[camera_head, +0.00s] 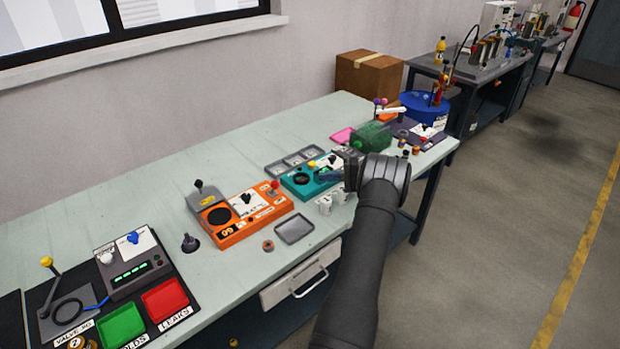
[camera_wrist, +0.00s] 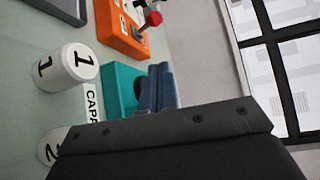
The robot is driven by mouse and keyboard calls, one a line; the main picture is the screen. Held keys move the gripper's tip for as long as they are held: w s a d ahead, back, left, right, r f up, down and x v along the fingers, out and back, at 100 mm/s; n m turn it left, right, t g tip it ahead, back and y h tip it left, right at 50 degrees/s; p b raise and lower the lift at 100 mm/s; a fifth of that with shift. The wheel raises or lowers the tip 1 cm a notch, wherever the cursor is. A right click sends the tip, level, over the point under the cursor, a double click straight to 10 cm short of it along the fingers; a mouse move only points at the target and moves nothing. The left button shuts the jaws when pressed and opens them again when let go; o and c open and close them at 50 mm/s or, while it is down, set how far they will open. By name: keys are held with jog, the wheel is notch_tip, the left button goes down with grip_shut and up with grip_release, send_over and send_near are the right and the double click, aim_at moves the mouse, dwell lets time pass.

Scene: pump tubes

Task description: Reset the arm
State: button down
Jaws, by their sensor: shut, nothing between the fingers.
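My arm (camera_head: 365,255) reaches in from the bottom right of the head view, over the front edge of the bench. My gripper (camera_head: 325,175) is at its end, pointing left over the teal unit (camera_head: 295,184). In the wrist view the gripper's blue fingers (camera_wrist: 158,88) are together, with nothing seen between them, and the teal unit (camera_wrist: 122,88) is behind them. The dark gripper body covers the bottom of that view. Whether the fingers touch the teal unit cannot be told.
Two white cylinders, marked 1 (camera_wrist: 66,67) and 2 (camera_wrist: 50,146), stand beside the teal unit. The orange unit (camera_head: 240,228) and a grey tray (camera_head: 294,229) are to the left. A green transparent object (camera_head: 371,137) stands behind the wrist. The bench's back left (camera_head: 150,175) is clear.

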jog(key=shift+d+r, duration=0.1)
jog(key=shift+d, duration=0.8)
jog(key=w+a, duration=0.1)
jog(key=a, duration=0.3)
jog(key=w+a+m+h, duration=0.1)
jog(key=a, duration=0.3)
jog(key=w+a+m+h, duration=0.1)
jog(key=w+a, duration=0.1)
jog(key=a, duration=0.3)
jog(key=shift+a+g, duration=0.1)
jog(key=shift+g, duration=0.2)
jog(key=shift+v, duration=0.95)
